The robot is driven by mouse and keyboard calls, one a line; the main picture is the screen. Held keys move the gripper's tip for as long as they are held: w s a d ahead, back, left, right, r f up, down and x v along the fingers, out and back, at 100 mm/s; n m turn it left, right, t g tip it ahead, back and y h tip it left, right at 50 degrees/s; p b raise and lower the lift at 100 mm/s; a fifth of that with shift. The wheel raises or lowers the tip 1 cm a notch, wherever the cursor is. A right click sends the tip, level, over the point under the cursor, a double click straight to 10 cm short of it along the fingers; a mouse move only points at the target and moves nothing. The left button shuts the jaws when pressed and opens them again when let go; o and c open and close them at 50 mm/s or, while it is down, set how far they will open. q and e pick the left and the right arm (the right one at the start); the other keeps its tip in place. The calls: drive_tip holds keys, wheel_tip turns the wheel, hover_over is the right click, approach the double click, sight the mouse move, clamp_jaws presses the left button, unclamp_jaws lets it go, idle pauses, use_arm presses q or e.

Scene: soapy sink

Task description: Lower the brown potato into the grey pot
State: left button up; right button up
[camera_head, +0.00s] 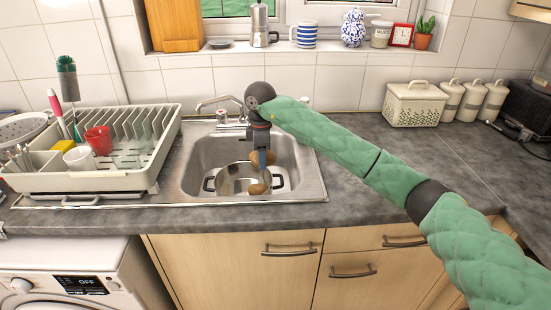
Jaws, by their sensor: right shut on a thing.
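My right gripper (263,160) points down over the sink, shut on a brown potato (270,158) that shows on both sides of the blue-tipped finger. The grey pot (232,187), with dark side handles, stands in the sink basin below it. The held potato overlaps the pot's far rim in this view; its exact height over the pot is hard to tell. A second brown potato (258,189) shows lower, at the front right of the pot; I cannot tell if it is inside. My left gripper is not in view.
The tap (222,108) rises behind the basin, close to my right gripper. A cream dish rack (110,180) with a red mug (99,140) and a white cup (79,159) stands left. A cream basket (414,105) and canisters stand at the back right. The worktop right of the sink is clear.

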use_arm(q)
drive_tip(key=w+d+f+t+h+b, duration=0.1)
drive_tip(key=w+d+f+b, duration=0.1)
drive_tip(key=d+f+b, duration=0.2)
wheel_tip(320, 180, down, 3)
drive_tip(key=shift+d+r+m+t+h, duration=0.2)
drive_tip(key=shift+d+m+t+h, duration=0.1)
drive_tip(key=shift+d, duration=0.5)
use_arm(e)
drive_tip(key=w+a+f, duration=0.2)
drive_tip(key=a, duration=0.4)
drive_tip(key=w+a+f, duration=0.2)
drive_tip(key=a, duration=0.3)
drive_tip(key=shift+w+a, duration=0.2)
drive_tip(key=shift+a, duration=0.2)
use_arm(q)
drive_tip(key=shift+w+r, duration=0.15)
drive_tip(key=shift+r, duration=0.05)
use_arm(e)
drive_tip(key=shift+f, duration=0.1)
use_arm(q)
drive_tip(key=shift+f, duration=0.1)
use_arm(e)
drive_tip(key=shift+f, duration=0.15)
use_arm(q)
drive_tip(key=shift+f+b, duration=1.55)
use_arm(e)
drive_tip(key=shift+f, duration=3.7)
